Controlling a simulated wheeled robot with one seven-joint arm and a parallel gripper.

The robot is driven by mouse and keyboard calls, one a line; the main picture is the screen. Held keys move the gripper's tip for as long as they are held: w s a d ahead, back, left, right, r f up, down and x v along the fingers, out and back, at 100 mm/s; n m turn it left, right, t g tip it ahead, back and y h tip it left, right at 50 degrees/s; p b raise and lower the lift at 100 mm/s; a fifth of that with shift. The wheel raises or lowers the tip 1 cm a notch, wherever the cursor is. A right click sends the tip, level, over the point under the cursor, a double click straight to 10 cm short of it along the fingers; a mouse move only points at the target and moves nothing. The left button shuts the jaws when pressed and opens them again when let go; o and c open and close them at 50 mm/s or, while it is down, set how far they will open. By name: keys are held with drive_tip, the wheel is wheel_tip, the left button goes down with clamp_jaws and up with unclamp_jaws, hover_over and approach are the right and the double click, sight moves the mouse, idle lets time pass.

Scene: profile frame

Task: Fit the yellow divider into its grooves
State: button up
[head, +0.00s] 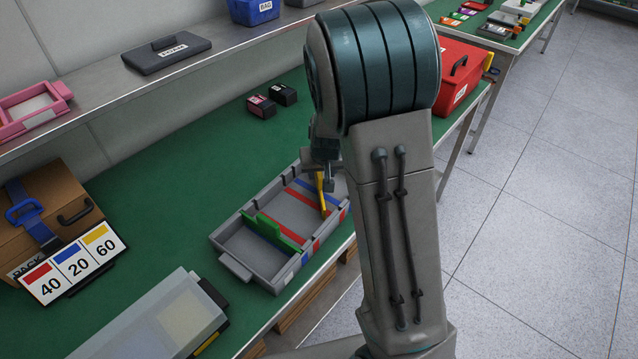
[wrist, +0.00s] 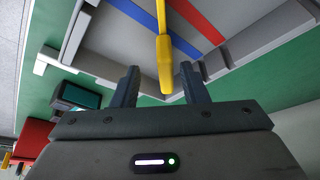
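The grey tray (head: 262,268) lies on the green bench top, with red and blue stripes across its floor and walls. A green divider (head: 275,232) stands across it near the left part. The yellow divider (head: 321,192) is at the tray's far right part, partly hidden by my gripper. In the wrist view the yellow divider (wrist: 165,62) shows narrow, its near end between my fingers, at an angle to the stripes. My gripper (wrist: 161,88) is open, with gaps on both sides of it. I cannot tell whether the divider rests on the tray floor.
A card (head: 75,265) reads red 40, blue 20, yellow 60. A lidded grey case (head: 150,320) is at the front left, a brown case (head: 50,212) at the left. Two small dark boxes (head: 272,101) and a red toolbox (head: 458,75) stand farther back.

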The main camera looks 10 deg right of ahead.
drive_tip(key=shift+w+a+x, duration=0.1)
drive_tip(key=shift+a+x, duration=0.05)
drive_tip(key=shift+x, duration=1)
drive_tip(key=shift+w+a+x, duration=0.15)
drive_tip(key=shift+x, duration=1.05)
drive_tip(key=shift+r, duration=0.15)
drive_tip(key=shift+c, duration=0.3)
clamp_jaws()
drive_tip(key=shift+r, duration=0.1)
